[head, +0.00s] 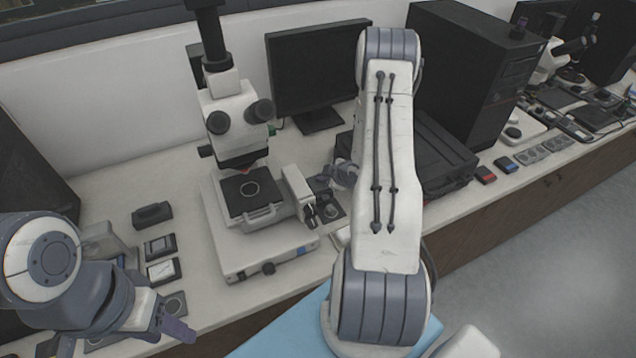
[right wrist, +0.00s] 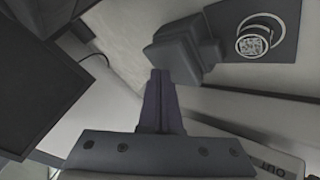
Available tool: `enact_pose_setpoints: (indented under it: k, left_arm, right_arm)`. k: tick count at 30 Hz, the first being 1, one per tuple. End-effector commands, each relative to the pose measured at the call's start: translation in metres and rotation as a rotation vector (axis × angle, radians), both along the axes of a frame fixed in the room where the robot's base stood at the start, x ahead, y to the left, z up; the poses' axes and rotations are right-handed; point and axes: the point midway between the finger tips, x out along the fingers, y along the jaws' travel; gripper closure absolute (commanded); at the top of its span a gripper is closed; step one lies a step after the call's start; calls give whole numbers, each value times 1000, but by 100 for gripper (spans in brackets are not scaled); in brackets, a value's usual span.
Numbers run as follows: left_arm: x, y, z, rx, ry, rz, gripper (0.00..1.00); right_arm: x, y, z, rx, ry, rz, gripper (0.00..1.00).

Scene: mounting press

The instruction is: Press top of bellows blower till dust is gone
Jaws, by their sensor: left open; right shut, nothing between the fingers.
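In the right wrist view, a dark grey stepped block (right wrist: 178,52), which looks like the bellows blower, stands just beyond my fingertips. Beside it, a round metal piece with a pale, speckled top (right wrist: 253,43) sits on a dark grey mat (right wrist: 275,72). The specks look like dust. My right gripper (right wrist: 160,72) is shut and empty, its tips close to the block; I cannot tell whether they touch. In the head view my right arm hides part of this area; the mat and round piece (head: 331,210) show beside it. My left gripper (head: 125,340) is open and empty at the lower left.
A white microscope (head: 238,108) stands left of my right arm. A monitor (head: 318,62), black computer tower (head: 470,75) and black case (head: 440,155) stand behind. Small dark boxes (head: 160,248) lie near my left gripper. The bench front edge is close.

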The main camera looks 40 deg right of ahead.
Motion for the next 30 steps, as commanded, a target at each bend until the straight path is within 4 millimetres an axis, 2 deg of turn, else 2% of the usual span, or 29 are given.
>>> enact_pose_setpoints:
  k: [30]
  left_arm:
    - [0,0,-12,0,0,0,50]
  right_arm:
    - [0,0,-14,1,1,-1,100]
